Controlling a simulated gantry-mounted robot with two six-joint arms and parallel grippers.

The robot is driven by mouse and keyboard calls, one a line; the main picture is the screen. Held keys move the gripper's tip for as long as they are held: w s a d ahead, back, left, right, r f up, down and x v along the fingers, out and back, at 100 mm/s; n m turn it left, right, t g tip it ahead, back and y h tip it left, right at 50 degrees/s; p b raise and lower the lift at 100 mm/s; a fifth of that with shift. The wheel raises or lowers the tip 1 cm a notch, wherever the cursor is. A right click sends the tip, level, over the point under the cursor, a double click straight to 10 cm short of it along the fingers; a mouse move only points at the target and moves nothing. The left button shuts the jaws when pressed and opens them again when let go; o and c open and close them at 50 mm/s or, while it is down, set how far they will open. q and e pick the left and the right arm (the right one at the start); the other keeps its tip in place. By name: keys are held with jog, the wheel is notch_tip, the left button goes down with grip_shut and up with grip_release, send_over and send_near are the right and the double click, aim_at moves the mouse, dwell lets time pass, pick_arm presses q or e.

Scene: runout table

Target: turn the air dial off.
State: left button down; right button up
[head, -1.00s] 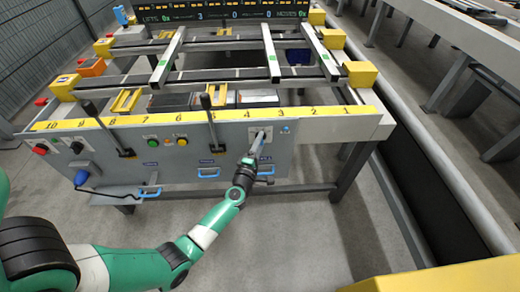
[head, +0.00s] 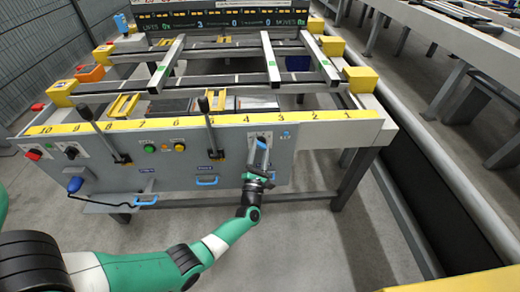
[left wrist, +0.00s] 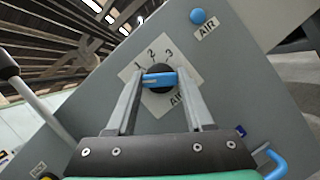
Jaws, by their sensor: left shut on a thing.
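The air dial (left wrist: 160,79) is a blue bar handle on a round black base, on a white plate marked 1, 2, 3 and AIR. In the left wrist view the blue bar lies about level across the picture, its left end below the 1. My left gripper (left wrist: 160,82) is shut on the bar, one finger at each end. In the head view my left gripper (head: 261,155) reaches up to the panel front below the number 4 and mostly hides the dial. My right gripper is not in view.
A blue AIR lamp (left wrist: 198,16) sits beside the dial plate. The grey panel (head: 222,140) also carries a black lever (head: 208,125), green (head: 149,149) and yellow (head: 180,147) buttons, and a blue handle (head: 207,181). The floor in front is open.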

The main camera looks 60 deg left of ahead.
pick_arm(q)
jog(key=shift+f+n+g+y, duration=0.1)
jog(key=shift+n+g+y, duration=0.2)
jog(key=shift+n, duration=0.5)
jog(key=shift+c, duration=1.4)
grip_release()
jog(key=shift+s+d, duration=0.2)
jog(key=shift+d, duration=0.2)
jog(key=p+v, duration=0.2)
jog(key=v, duration=0.8)
jog(key=shift+s+d+f, duration=0.2)
jog(key=shift+f, duration=0.1)
jog(key=shift+r, duration=0.1)
